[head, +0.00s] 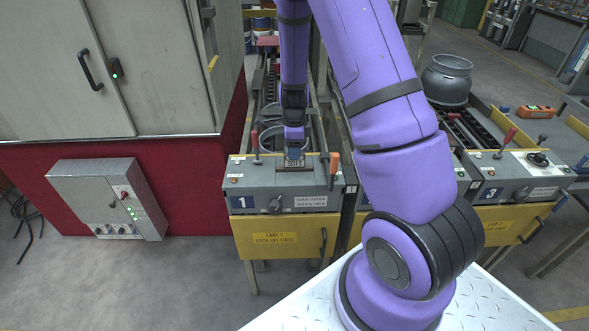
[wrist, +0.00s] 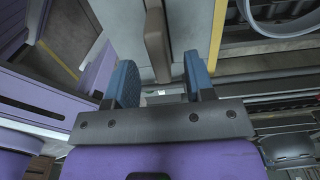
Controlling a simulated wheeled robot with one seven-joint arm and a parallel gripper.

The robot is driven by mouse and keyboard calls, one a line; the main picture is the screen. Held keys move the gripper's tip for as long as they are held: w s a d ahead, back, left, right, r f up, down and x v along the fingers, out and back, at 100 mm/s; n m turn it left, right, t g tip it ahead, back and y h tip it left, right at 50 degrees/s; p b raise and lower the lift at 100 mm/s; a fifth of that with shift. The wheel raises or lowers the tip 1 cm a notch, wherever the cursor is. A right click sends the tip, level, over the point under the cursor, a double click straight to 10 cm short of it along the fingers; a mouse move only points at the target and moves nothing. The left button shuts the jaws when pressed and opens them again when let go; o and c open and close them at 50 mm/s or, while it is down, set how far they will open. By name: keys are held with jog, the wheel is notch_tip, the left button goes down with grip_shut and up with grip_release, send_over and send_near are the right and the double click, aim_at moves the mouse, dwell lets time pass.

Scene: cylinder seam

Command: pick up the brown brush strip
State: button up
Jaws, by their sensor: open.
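My gripper (wrist: 159,64) is open, with its two blue fingers spread apart in the wrist view. A long brown strip (wrist: 156,35), which looks like the brush strip, runs from the top edge down to between the fingers. A gap shows on both sides of it, and neither finger appears to touch it. I cannot tell how deep it sits between them. In the head view my gripper (head: 294,158) is low over the front of the lane 1 station; the strip cannot be made out there.
The lane 1 station (head: 300,203) has an orange-handled lever (head: 334,165) right of my gripper and a red-topped lever (head: 255,138) to its left. A grey pot (head: 447,80) stands on the lane at right. A tall grey cabinet (head: 60,70) stands left.

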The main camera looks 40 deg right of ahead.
aim_at(296, 167)
jog(key=shift+s+d+f, duration=0.1)
jog(key=shift+d+f, duration=0.05)
jog(key=shift+f, duration=1.2)
jog(key=shift+s+d+f, duration=0.1)
jog(key=shift+f, duration=1.25)
grip_shut()
